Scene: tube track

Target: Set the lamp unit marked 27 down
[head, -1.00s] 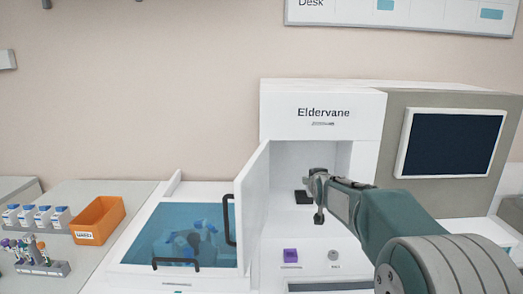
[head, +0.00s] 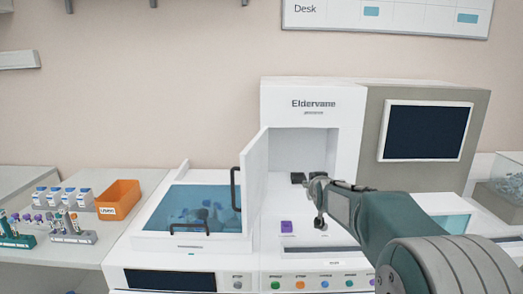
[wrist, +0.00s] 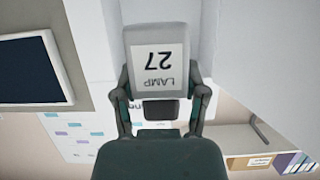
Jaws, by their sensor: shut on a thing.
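The lamp unit (wrist: 158,62), a pale grey block with an upside-down label reading LAMP 27, sits between the two fingers of my gripper (wrist: 160,98) in the wrist view. The gripper is shut on it. In the head view my gripper (head: 318,202) is in front of the open recess of the white Eldervane machine (head: 315,100); the lamp unit cannot be made out there. A small dark block (head: 298,178) shows in the recess just left of the gripper; whether it touches anything is unclear.
The machine's white door (head: 255,190) stands open left of my gripper. A blue-lidded bay (head: 195,205), orange bin (head: 118,195) and tube racks (head: 70,235) are further left. A dark screen (head: 425,131) is right.

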